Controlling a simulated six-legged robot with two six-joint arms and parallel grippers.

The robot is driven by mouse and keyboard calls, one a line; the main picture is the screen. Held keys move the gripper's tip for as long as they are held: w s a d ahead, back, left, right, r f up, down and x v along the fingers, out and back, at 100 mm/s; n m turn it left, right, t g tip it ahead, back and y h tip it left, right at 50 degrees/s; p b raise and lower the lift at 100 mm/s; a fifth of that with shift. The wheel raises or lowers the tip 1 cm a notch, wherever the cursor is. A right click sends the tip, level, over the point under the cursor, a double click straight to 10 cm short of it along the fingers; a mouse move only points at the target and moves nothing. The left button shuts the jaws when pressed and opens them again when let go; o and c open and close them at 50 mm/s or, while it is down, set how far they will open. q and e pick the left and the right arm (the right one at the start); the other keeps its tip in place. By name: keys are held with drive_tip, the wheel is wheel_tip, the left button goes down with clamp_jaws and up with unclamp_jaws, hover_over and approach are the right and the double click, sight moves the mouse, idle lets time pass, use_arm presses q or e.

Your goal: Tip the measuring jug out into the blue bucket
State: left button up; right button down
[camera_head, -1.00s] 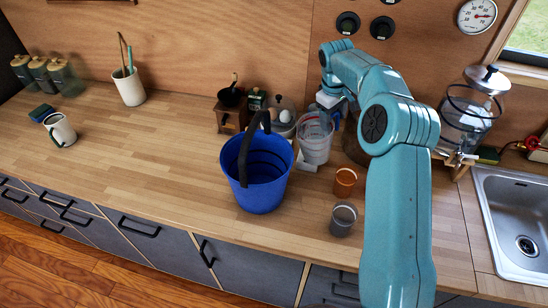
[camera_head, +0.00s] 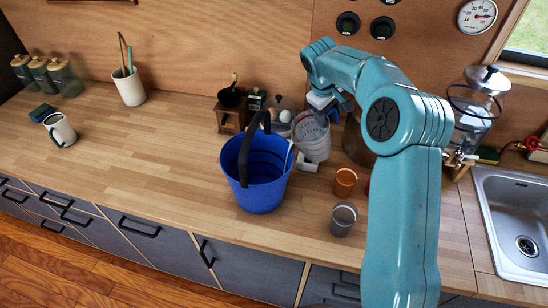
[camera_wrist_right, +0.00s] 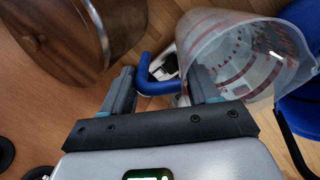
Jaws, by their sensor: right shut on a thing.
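The clear measuring jug (camera_head: 312,142) with red markings is just right of the blue bucket (camera_head: 262,195) in the head view. It leans a little toward the bucket. My right gripper (camera_head: 326,104) is shut on the jug's blue handle, which shows between the fingers (camera_wrist_right: 160,88) in the right wrist view. There the jug (camera_wrist_right: 240,60) is to the right of the fingers, with part of the blue bucket (camera_wrist_right: 302,100) beyond it. The bucket stands upright on the counter, its dark handle raised. The jug's contents cannot be made out. My left gripper is out of view.
An orange cup (camera_head: 345,182) and a grey cup (camera_head: 343,220) stand right of the bucket. A small white object (camera_head: 307,164) lies below the jug. A coffee grinder (camera_head: 231,115) is behind the bucket. The sink (camera_head: 520,215) is far right.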

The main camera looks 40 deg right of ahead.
drive_tip(key=shift+w+a+r, duration=0.2)
drive_tip(key=shift+w+a, duration=0.05)
drive_tip(key=shift+s+r+h, duration=0.2)
drive_tip(key=shift+s+h, duration=0.1)
drive_tip(key=shift+w+a, duration=0.15)
drive_tip(key=shift+a, duration=0.05)
